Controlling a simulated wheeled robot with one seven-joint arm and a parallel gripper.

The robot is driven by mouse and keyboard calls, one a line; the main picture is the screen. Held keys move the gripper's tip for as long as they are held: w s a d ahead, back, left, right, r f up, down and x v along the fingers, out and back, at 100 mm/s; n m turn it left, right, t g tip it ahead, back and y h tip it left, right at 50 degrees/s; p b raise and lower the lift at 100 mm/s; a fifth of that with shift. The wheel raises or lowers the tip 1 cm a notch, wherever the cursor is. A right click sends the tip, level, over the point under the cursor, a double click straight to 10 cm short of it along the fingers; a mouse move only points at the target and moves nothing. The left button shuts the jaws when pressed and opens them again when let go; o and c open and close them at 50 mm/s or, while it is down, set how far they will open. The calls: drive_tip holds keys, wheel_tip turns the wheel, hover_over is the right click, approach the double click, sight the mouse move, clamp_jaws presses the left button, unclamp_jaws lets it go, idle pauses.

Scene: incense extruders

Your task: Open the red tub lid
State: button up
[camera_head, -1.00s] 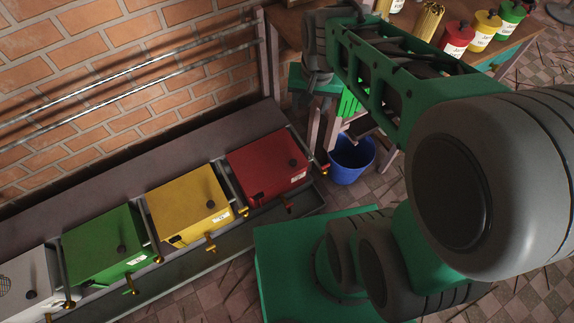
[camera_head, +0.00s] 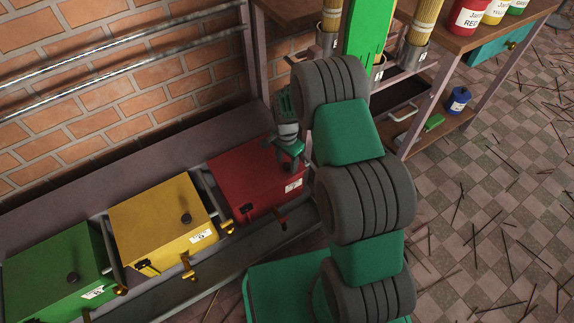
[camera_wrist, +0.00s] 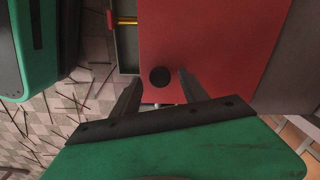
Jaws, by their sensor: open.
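The red tub (camera_head: 240,180) is at the right end of the row of tubs, and its flat lid looks closed. In the wrist view the red lid (camera_wrist: 215,45) fills the upper middle, with a round black knob (camera_wrist: 160,77) near its front edge. My gripper (camera_wrist: 159,79) is open, with one finger on each side of the knob. I cannot tell whether the fingers touch it. In the head view my gripper (camera_head: 289,156) is over the right part of the red lid and hides its knob.
A yellow tub (camera_head: 160,220) and a green tub (camera_head: 55,262) stand to the left, each with a black knob. A brick wall (camera_head: 110,90) with metal rails is behind. A wooden table (camera_head: 455,75) with jars and incense bundles stands at the right. Sticks litter the floor.

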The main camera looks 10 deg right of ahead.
drive_tip(key=shift+f, duration=0.35)
drive_tip(key=shift+c, duration=0.3)
clamp_jaws()
drive_tip(key=shift+r, duration=0.1)
idle(0.8)
